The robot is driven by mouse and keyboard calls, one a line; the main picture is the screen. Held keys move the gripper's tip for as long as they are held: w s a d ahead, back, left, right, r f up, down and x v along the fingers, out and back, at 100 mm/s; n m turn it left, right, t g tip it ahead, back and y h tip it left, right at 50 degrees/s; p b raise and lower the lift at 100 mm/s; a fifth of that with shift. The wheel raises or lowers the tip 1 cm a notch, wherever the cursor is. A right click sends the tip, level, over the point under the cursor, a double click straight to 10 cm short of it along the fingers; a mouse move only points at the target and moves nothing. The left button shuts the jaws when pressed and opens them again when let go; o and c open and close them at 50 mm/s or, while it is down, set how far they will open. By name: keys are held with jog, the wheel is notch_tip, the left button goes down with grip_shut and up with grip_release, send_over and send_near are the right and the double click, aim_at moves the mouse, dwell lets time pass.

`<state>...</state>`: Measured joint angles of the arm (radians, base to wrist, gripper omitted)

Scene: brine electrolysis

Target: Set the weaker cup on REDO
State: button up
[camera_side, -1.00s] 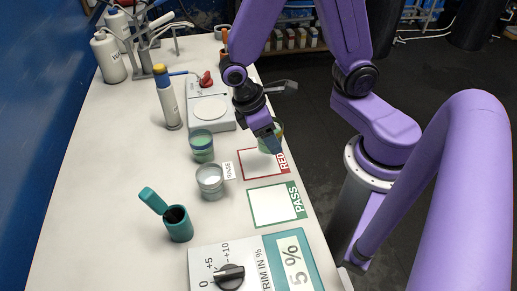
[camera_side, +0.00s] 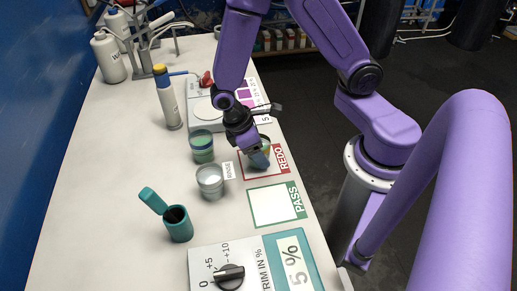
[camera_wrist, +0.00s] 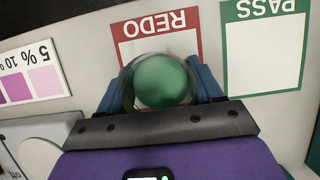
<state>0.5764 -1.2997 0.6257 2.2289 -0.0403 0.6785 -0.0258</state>
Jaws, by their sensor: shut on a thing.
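My gripper (camera_side: 258,155) is shut on a glass cup with green content (camera_side: 262,143). In the wrist view the cup (camera_wrist: 160,80) sits between the blue fingers of my gripper (camera_wrist: 162,85), seen from above. It is over the near part of the red-framed REDO square (camera_wrist: 157,24); this square also shows in the side view (camera_side: 265,174). I cannot tell whether the cup's base touches the table.
A RINSE cup (camera_side: 210,181) stands left of the REDO square. The green PASS square (camera_side: 277,205) is bare. A dial box (camera_side: 230,262), a teal open-lidded holder (camera_side: 178,225), a stirrer plate (camera_side: 203,92) and a yellow-capped bottle (camera_side: 168,100) stand around. A colour card (camera_wrist: 30,75) lies beside REDO.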

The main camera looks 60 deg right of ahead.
jog(key=o, duration=1.2)
jog(key=shift+f, duration=0.1)
jog(key=v, duration=1.2)
jog(key=s+d+r+n+t+y, duration=0.1)
jog(key=s+d+r, duration=0.1)
jog(key=s, duration=0.5)
jog(key=s+d+r+n+t+y, duration=0.2)
jog(key=s+r, duration=0.1)
jog(key=s, duration=0.5)
jog(key=shift+d+r+n+y, duration=0.3)
jog(key=shift+d, duration=0.1)
jog(key=shift+w, duration=0.1)
